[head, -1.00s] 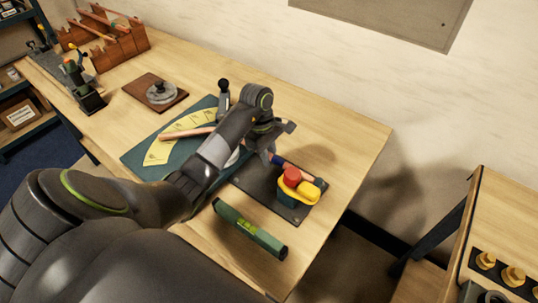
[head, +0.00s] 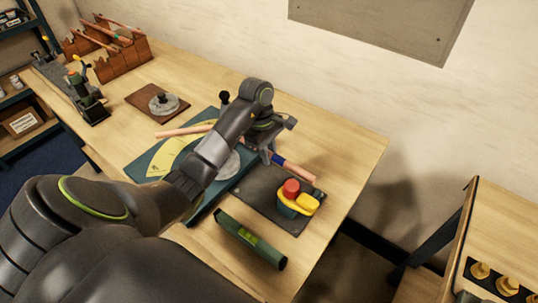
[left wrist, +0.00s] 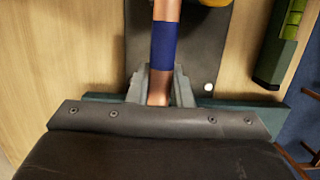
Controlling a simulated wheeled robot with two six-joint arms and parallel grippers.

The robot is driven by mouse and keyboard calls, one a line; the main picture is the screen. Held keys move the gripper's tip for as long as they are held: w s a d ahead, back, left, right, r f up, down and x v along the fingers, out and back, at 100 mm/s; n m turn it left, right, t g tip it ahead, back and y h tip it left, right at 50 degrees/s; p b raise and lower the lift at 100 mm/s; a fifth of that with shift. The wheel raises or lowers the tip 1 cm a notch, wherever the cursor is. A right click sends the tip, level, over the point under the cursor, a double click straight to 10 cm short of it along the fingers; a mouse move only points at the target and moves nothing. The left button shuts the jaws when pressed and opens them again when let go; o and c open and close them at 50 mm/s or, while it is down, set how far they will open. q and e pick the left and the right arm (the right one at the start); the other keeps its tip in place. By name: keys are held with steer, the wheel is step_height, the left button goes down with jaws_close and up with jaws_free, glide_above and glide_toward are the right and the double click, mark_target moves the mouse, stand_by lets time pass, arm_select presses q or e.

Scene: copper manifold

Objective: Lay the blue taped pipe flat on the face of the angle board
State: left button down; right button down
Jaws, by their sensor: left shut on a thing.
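My left gripper (head: 264,153) is shut on the blue taped pipe (head: 300,171). In the left wrist view, the fingers (left wrist: 160,90) close on bare copper just below the blue tape (left wrist: 164,42). In the head view, the pipe's copper end points right, beyond the tape. Another copper length (head: 184,131) shows left of my arm; the join is hidden. The angle board (head: 146,165), green with a yellow arc and grey disc, lies under my arm. I cannot tell whether the pipe touches it. My right gripper is not in view.
A dark mat (head: 258,203) with a red and yellow topped tub (head: 297,197) lies right of the board. A green level (head: 250,240) lies in front. A brown plate (head: 157,99) and a wooden pipe rack (head: 120,55) stand farther back.

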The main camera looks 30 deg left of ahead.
mark_target(271, 152)
arm_select(q)
steer(key=shift+r, duration=0.65)
step_height(271, 152, up, 2)
steer(key=p, duration=0.3)
steer(key=shift+r, duration=0.2)
steer(key=shift+f, duration=0.1)
